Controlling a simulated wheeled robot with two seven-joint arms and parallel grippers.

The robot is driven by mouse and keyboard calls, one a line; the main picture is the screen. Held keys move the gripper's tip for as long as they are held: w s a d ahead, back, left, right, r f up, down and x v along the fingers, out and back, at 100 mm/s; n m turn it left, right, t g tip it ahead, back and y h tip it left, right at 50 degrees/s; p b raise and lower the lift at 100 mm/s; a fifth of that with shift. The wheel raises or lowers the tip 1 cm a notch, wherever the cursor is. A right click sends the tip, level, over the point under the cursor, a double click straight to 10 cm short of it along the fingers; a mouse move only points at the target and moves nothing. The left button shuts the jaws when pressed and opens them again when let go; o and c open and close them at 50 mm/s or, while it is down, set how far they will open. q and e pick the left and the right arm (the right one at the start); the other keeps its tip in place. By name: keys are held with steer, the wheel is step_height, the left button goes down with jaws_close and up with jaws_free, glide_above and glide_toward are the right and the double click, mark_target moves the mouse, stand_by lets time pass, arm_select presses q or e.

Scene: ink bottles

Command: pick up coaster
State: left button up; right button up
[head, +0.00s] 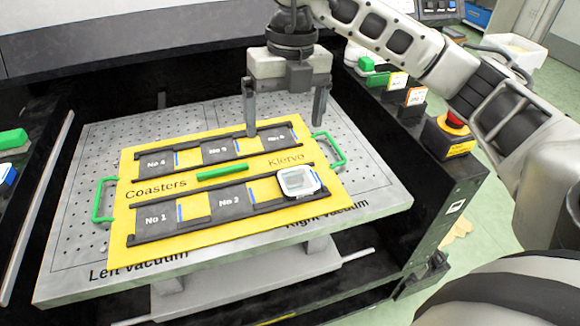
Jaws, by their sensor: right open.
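A white-rimmed, square, see-through coaster (298,182) lies at the right end of the front row on a yellow board (232,170) lettered "Coasters" and "Klervo". My right gripper (284,124) points down over the back right part of the board, fingers wide apart and nothing between them. It is behind the coaster in the picture and apart from it. The left fingertip overlaps the back row; whether it touches the board I cannot tell. My left gripper is not in view.
The board has green handles (330,149) and black rails around dark numbered plates (232,202). It lies on a perforated metal plate (380,196). Dark machine walls flank the plate. At the right stand buttons and a red emergency stop (455,119).

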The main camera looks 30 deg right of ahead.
steer(key=d+h, duration=0.1)
steer(key=d, duration=0.2)
glide_above(297, 178)
steer(key=shift+m, duration=0.4)
step_height(297, 178, down, 8)
steer(key=shift+w+f, duration=0.1)
steer(key=shift+f, duration=0.15)
steer(key=shift+f+p, duration=0.35)
steer(key=shift+f, duration=2.6)
steer(key=c, duration=1.2)
